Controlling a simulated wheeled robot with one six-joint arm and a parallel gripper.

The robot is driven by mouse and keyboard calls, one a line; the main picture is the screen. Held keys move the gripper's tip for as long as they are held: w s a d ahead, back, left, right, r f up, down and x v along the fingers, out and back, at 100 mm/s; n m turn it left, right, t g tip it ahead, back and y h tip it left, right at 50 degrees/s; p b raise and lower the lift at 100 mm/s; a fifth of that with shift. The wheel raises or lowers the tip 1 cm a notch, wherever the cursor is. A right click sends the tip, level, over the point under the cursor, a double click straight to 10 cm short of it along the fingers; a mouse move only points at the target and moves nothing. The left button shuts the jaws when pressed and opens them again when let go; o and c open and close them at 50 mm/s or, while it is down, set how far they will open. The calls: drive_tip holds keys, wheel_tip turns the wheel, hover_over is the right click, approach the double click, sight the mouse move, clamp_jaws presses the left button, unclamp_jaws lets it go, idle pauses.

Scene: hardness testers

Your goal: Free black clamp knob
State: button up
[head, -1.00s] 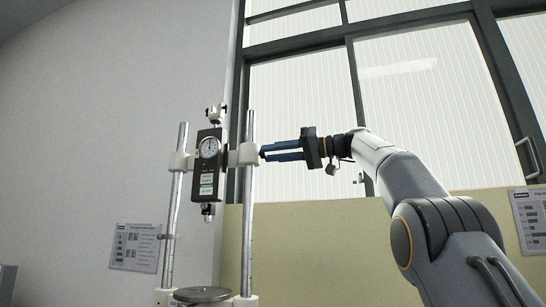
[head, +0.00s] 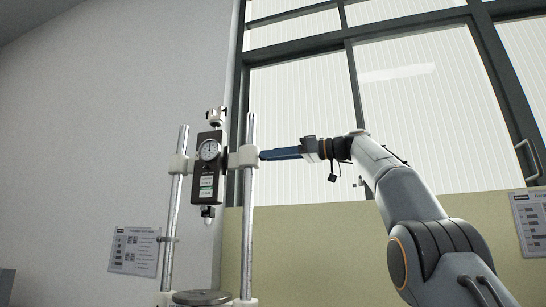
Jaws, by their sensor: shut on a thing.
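The hardness tester stand has two upright metal posts. A black gauge unit (head: 208,180) with a round dial hangs between them. A white clamp block (head: 243,157) sits around the right post. My gripper (head: 263,155) reaches in from the right, its blue fingers level and their tips at the right side of that block. It is shut on the black clamp knob, which is mostly hidden by the fingertips. A second white clamp block (head: 179,164) sits around the left post.
A round metal plate (head: 201,297) lies at the stand's base. A printed sheet (head: 135,249) shows at lower left and another (head: 531,219) at the right edge. A window with dark frames stands behind my arm. The space above my gripper looks clear.

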idle(0.4)
drive_tip(key=o, duration=1.1)
drive_tip(key=shift+d, duration=0.1)
drive_tip(key=b+v, duration=0.1)
drive_tip(key=v, duration=0.6)
drive_tip(key=shift+s+d+b, duration=0.1)
drive_tip(key=shift+d+b, duration=0.2)
